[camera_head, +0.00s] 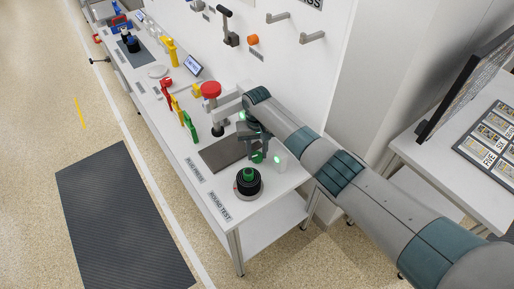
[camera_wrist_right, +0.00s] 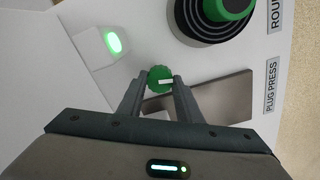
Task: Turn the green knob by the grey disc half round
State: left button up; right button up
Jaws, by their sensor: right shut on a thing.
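The green knob (camera_wrist_right: 160,78) sits between the fingertips of my right gripper (camera_wrist_right: 162,84) in the right wrist view. The fingers are shut on its sides. A white mark on its top lies nearly level across that picture. In the head view the green knob (camera_head: 257,157) shows small beside my right gripper (camera_head: 255,148), which points down at the bench and partly hides it. No plain grey disc is clear beside the knob. The closest round thing is a black ringed piece with a green top (camera_head: 248,182), also in the wrist view (camera_wrist_right: 215,12). My left gripper is not in view.
A white box with a lit green lamp (camera_head: 280,159) stands close to the knob. A dark grey plate (camera_head: 222,153) lies on its other side. Red, yellow and green upright pieces (camera_head: 189,126) and a red mushroom button (camera_head: 211,90) stand farther along the bench.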

aim_at(257, 155)
jog(key=shift+w, duration=0.1)
jog(key=o, duration=1)
jog(key=shift+o, duration=0.2)
jog(key=shift+r, duration=0.15)
notch_tip(257, 155, up, 17)
jog(key=b, duration=0.3)
